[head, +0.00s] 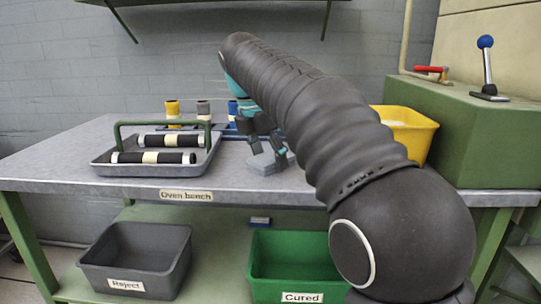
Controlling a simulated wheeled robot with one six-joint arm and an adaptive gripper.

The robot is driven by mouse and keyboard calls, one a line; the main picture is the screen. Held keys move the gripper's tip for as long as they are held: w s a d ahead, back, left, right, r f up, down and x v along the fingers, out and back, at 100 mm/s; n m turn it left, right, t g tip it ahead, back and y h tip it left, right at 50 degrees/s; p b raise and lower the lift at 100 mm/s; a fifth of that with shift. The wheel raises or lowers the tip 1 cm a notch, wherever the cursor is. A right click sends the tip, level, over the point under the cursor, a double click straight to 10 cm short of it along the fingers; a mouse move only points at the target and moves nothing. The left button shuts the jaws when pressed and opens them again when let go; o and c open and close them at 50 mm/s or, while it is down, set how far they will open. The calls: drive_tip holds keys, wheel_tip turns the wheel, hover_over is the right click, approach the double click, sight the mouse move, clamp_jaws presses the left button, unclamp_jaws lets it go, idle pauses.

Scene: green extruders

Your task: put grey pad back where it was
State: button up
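The grey pad (266,168) is a small flat light-grey block near the middle of the oven bench. My gripper (268,152) points down at it from above, with dark fingers and teal parts. The two fingers stand apart, and their tips overlap the pad in this view. I cannot tell whether they press on the pad or only stand around it. I also cannot tell whether the pad rests on the bench or hangs just above it. My arm hides part of the bench to the right.
A metal tray (101,164) with a green handle holds dark rollers with pale bands at left. Yellow (172,109) and grey (203,109) spools stand behind. A yellow bin (413,137) and green machine (475,135) are right. Reject (130,285) and Cured (268,284) bins sit below.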

sight(258, 161)
drive_tip(key=shift+o, duration=0.7)
drive_tip(key=shift+r, duration=0.1)
drive_tip(key=p+v, duration=0.3)
drive_tip(key=v, duration=0.9)
drive_tip(key=s+d+f+m+t+y, duration=0.1)
drive_tip(key=s+d+f+m, duration=0.35)
drive_tip(key=d+m, duration=0.25)
drive_tip(key=s+d+f+m+y, duration=0.1)
drive_tip(key=s+d+f+m, duration=0.3)
drive_tip(key=s+d+m, duration=0.25)
drive_tip(key=s+d+f+m+t, duration=0.1)
drive_tip(key=s+d+f+m, duration=0.2)
drive_tip(key=s+f+m, duration=0.3)
drive_tip(key=s+d+f+m+t, duration=0.1)
drive_tip(key=s+d+f+m, duration=0.2)
drive_tip(key=s+f+m, duration=0.4)
wheel_tip(258, 161, down, 6)
drive_tip(key=shift+s, duration=0.65)
